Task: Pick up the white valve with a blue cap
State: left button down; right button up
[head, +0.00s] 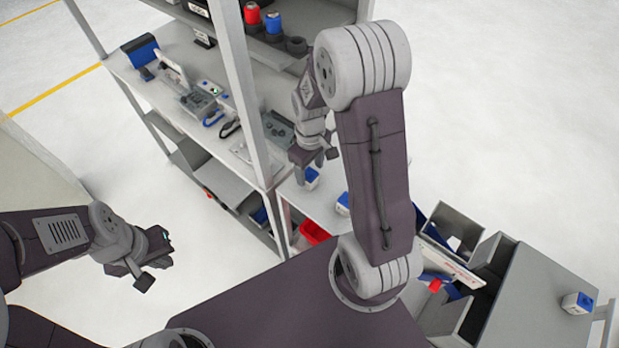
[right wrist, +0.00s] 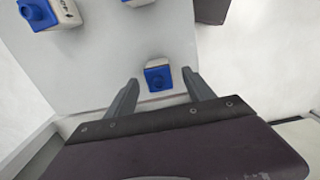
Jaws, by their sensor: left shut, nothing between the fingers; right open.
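A white valve with a blue cap (head: 311,178) sits on the light shelf surface in the middle of the head view. My right gripper (head: 312,160) is open just above and beside it. In the right wrist view a white valve with a blue cap (right wrist: 158,77) lies between the open fingertips of my right gripper (right wrist: 160,82), its blue cap facing the gripper. I cannot tell whether the fingers touch it. A second such valve (head: 343,203) is partly hidden by my right arm. Another valve (right wrist: 48,12) is at the wrist view's top left. My left gripper (head: 150,272) is shut and empty, over the floor.
Another white and blue valve (head: 577,303) stands on the grey table at the right. Grey bins (head: 455,228) hold parts beside it. A shelf post (head: 240,90) rises left of my right gripper. Red and blue items (head: 273,24) stand on the upper shelf.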

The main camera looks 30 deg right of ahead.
aim_at(310, 174)
jog(key=shift+w+d+f, duration=0.2)
jog(key=shift+w+f, duration=0.05)
jog(key=shift+f, duration=0.3)
jog(key=shift+w+d+f, duration=0.15)
jog(key=shift+w+f, duration=0.1)
jog(key=shift+f, duration=0.3)
jog(key=f, duration=0.2)
jog(key=shift+s+a+f+p, duration=0.25)
jog(key=shift+s+f+p, duration=0.1)
jog(key=shift+s+a+f, duration=0.1)
jog(key=shift+a+f, duration=0.05)
jog(key=shift+f, duration=0.15)
jog(key=shift+w, duration=0.2)
jog(key=shift+c, duration=1.2)
jog(key=shift+d, duration=0.2)
jog(key=c, duration=1.1)
pick_arm(q)
jog(key=shift+w+d+r, duration=0.25)
jog(key=shift+w+r, duration=0.1)
pick_arm(e)
jog(key=shift+s+a, duration=0.1)
grip_shut()
